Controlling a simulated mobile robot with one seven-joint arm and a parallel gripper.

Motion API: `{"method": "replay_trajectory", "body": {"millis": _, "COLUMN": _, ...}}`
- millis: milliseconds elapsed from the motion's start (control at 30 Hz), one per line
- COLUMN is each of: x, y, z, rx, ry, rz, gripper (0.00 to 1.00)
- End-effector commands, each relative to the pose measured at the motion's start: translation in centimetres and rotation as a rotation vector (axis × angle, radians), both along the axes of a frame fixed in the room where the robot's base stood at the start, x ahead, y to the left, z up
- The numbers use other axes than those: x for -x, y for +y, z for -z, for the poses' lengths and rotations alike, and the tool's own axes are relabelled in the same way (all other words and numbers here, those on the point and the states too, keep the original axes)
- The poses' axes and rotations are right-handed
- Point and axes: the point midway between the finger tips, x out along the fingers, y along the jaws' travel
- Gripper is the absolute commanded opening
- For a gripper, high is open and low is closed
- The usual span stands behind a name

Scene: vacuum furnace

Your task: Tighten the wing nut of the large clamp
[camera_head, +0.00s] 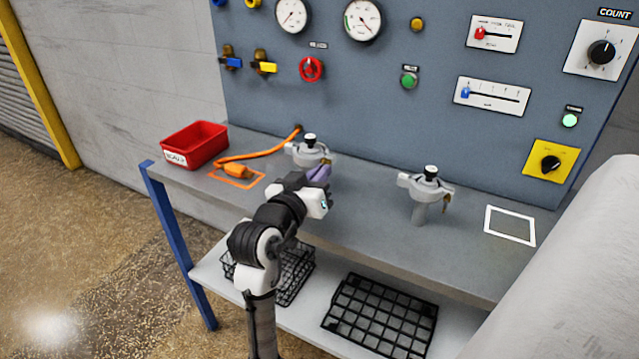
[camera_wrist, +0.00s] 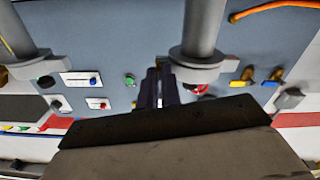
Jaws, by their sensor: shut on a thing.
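Two grey ring clamps stand on the bench, each around a pipe fitting with a black-topped cap: the left clamp (camera_head: 305,152) and the right clamp (camera_head: 412,183). The frames do not clearly show which is larger. My gripper (camera_head: 319,173), with purple fingers, is at the right side of the left clamp. Its fingers are shut on that clamp's wing nut, which they mostly hide. The right clamp's brass wing nut (camera_head: 447,204) hangs free. In the wrist view, the fingers (camera_wrist: 158,88) lie beside the left clamp's flange (camera_wrist: 188,72); the right clamp (camera_wrist: 34,67) is at far left.
A red bin (camera_head: 194,145) and an orange cable (camera_head: 262,153) lie left on the bench (camera_head: 365,222). The panel (camera_head: 420,110) with gauges and knobs rises behind. A white square outline (camera_head: 510,226) at right is empty.

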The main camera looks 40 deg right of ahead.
Motion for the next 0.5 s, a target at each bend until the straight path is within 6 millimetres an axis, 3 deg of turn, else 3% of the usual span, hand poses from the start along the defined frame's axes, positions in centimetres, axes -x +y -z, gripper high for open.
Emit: {"method": "replay_trajectory", "body": {"millis": 500, "x": -0.08, "y": 0.03, "z": 0.03, "rx": -0.085, "ry": -0.208, "rz": -0.001, "gripper": 0.0}}
